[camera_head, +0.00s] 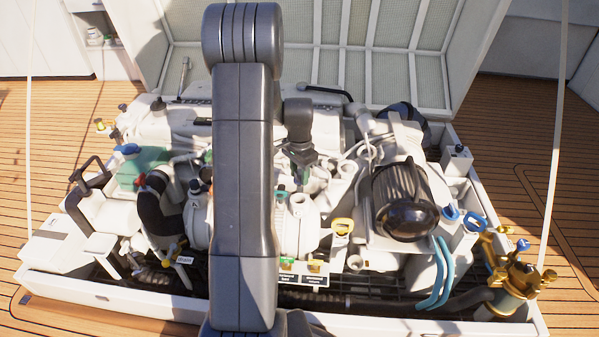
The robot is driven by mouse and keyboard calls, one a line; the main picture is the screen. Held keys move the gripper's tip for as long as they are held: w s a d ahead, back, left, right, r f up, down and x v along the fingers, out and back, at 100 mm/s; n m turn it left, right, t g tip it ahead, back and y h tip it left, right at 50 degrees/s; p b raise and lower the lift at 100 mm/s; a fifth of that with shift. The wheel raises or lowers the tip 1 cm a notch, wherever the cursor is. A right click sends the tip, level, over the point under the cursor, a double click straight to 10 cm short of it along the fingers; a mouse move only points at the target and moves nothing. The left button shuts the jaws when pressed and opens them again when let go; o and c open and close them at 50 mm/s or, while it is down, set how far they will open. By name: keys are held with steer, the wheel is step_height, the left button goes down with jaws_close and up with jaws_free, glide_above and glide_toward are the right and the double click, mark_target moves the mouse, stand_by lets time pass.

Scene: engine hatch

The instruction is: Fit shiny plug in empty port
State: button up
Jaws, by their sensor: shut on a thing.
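My gripper (304,162) hangs at the end of my dark arm, over the middle of the engine and right of the upright arm link. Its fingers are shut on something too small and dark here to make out. A shiny plug cannot be told apart with certainty in this view. At the front of the engine, low in the middle, is a small labelled plate (301,280) with a green fitting (286,264) and a brass-yellow fitting (314,267) above the labels. I cannot tell which port is empty. My arm hides part of the engine left of the plate.
The white hatch lid (400,50) stands open behind. A black cylinder (404,203) rises right of my gripper. Blue hoses (437,275) and a brass strainer (520,287) are at the right. A black hose (152,205) bends at the left. Pipes crowd the bay.

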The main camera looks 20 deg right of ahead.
mark_target(299, 191)
steer(key=shift+f+b, duration=2.3)
steer(key=shift+f, duration=0.9)
steer(key=shift+a+f, duration=0.1)
steer(key=shift+f, duration=0.3)
steer(key=o, duration=1.1)
step_height(299, 191, up, 14)
steer(key=p, duration=0.5)
steer(key=shift+f, duration=0.1)
